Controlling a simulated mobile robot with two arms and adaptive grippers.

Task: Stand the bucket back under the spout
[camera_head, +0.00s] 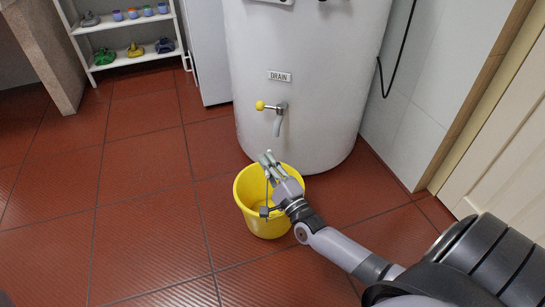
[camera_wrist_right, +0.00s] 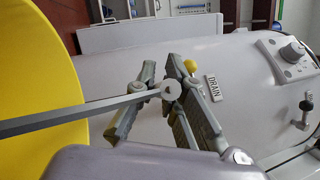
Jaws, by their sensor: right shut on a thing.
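The yellow bucket (camera_head: 249,215) is upright in front of the white tank, and its open top faces up. I cannot tell whether its base touches the floor. The spout (camera_head: 278,125), with a yellow-knobbed lever, juts from the tank above and behind the bucket in the head view. My right gripper (camera_head: 268,163) is over the bucket's mouth, shut on the bucket's thin grey handle. In the right wrist view the handle (camera_wrist_right: 90,112) runs between the fingers (camera_wrist_right: 158,95), and the yellow bucket wall (camera_wrist_right: 40,75) fills the left side. My left gripper is not in view.
The white tank (camera_head: 310,60) bears a DRAIN label (camera_head: 279,76). A white shelf (camera_head: 125,57) with small items stands at the back left. A wall and door (camera_head: 500,130) are close on the right. The red tiled floor (camera_head: 120,210) is clear to the left.

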